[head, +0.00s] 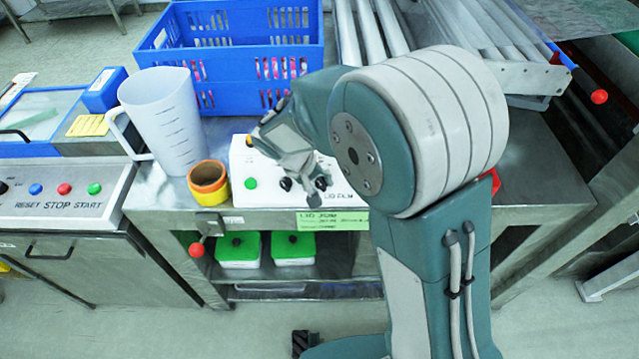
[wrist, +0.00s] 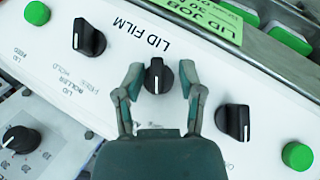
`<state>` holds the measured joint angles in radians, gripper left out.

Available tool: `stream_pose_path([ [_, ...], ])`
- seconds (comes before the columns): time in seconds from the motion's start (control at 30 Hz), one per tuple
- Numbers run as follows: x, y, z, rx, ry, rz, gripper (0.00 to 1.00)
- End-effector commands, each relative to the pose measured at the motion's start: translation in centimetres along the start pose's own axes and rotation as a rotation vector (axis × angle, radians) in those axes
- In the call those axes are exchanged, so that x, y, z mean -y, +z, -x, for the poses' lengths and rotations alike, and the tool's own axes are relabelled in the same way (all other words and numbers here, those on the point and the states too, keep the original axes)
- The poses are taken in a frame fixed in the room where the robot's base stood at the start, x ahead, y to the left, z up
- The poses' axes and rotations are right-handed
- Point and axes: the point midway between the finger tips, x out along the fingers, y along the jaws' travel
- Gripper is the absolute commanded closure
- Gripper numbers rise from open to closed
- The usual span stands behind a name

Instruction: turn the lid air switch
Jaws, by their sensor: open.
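The white lid panel (head: 243,163) stands on the steel bench, its front partly hidden by my arm. In the wrist view the panel (wrist: 205,62) carries a row of three black knobs: a left knob (wrist: 88,37), a middle knob (wrist: 158,76) and a right knob (wrist: 237,122). I cannot read which one is marked as the air switch. My gripper (wrist: 161,83) is open, with one finger on each side of the middle knob. Whether the fingers touch it is unclear. The middle knob's white line points along the fingers. In the head view my gripper (head: 304,184) is over the panel front.
Green buttons (wrist: 37,13) (wrist: 297,155) sit near both panel ends. Another black knob (wrist: 20,139) is on a separate scaled plate. A yellow-orange tape roll (head: 208,183) and white jug (head: 163,120) stand left of the panel. A blue crate (head: 235,75) is behind.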

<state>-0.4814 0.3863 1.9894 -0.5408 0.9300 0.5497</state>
Motion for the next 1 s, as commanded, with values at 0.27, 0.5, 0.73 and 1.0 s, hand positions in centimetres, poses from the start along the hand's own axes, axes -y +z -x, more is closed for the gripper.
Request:
stream_pose_path([
  [0.27,-0.1,-0.3,1.1,-0.011,-0.002,-0.001,0.5],
  [0.5,0.1,-0.2,5.8,-0.008,-0.002,-0.001,0.5],
  [0.73,0.2,-0.2,10.2,-0.005,-0.001,0.0,0.5],
  [1.0,0.1,-0.1,12.0,-0.001,0.001,0.0,0.5],
])
